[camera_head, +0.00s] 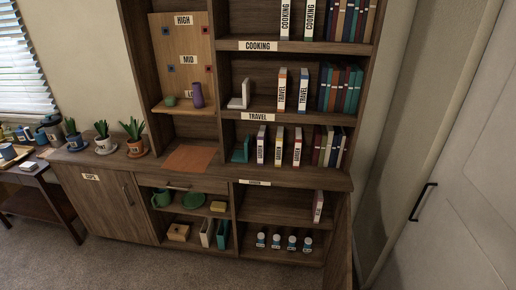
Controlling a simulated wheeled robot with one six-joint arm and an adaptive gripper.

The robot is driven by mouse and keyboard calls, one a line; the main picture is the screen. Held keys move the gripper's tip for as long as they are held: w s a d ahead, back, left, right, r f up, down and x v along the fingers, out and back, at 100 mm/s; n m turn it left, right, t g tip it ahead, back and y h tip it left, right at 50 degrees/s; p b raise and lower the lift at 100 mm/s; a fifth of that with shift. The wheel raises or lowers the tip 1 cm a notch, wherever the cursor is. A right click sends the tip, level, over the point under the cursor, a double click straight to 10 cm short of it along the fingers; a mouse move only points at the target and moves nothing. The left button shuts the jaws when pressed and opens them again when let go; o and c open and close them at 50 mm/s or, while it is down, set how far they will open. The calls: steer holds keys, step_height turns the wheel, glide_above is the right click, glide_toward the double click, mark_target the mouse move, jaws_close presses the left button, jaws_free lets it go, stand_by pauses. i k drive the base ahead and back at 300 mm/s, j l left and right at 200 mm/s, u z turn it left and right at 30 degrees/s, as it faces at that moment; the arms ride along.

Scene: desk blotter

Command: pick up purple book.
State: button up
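A book with a pale label and a mauve or pinkish cover (318,207) stands upright at the right end of the lower shelf, apart from other books. It is too small to tell whether this is the purple book. My gripper is not in view.
A purple vase (197,95) and a green cup (170,102) stand on a small wooden ledge. Potted plants (103,137) line the counter at left. A white door (465,190) is at right. Carpet in front is clear.

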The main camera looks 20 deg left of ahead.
mark_target(261, 137)
steer(key=j, duration=0.3)
steer(key=i+j+u, duration=0.1)
steer(key=j, duration=0.2)
steer(key=i+j+u, duration=0.1)
steer(key=i+j, duration=0.4)
steer(key=i+j+u, duration=0.1)
steer(key=i+j, duration=0.35)
steer(key=i, duration=0.2)
steer(key=i+l+u, duration=0.1)
steer(key=i, duration=0.4)
steer(key=l, duration=0.1)
